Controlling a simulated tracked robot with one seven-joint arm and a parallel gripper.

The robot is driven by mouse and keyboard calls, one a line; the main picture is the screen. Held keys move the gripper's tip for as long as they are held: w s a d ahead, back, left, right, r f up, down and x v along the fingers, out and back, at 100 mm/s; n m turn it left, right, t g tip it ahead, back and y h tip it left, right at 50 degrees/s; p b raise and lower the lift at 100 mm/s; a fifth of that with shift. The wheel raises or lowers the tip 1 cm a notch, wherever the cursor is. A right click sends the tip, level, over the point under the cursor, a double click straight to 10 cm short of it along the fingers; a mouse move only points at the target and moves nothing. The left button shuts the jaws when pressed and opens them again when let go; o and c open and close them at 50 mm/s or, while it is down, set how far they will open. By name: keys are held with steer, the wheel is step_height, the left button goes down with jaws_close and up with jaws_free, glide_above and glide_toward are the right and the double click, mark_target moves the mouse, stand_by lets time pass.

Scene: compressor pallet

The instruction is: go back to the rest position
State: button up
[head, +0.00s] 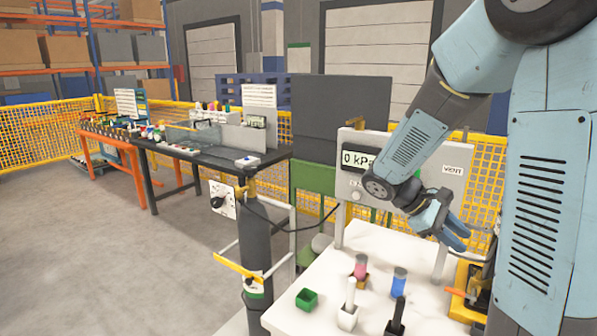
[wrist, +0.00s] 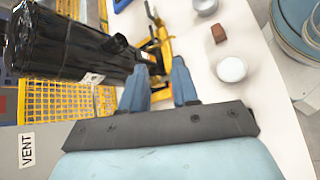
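My gripper (head: 456,238) hangs in the air over the white table (head: 395,242), in front of the grey panel (head: 432,175) with the "0 kPa" display and the VENT label. In the wrist view my gripper (wrist: 160,68) has its two blue fingers apart, with nothing between them. Beyond the fingertips are a yellow frame (wrist: 158,42) and a black cylinder (wrist: 75,45). My arm comes in from the upper right of the head view and hides part of the panel and table.
On the table stand a green box (head: 307,299), a pink-topped piece (head: 361,267), a blue-topped piece (head: 399,281), and white and black holders. A dark gas cylinder (head: 257,255) stands left of the table. A dark workbench (head: 205,152) is farther back; the left floor is clear.

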steer(key=s+a+r+m+t+y, duration=0.7)
steer(key=s+a+r+t+y, duration=0.2)
steer(key=s, duration=0.4)
steer(key=shift+a+r+m+y, duration=0.35)
steer(key=shift+a+y, duration=0.25)
steer(key=shift+a, duration=0.35)
stand_by(0.7)
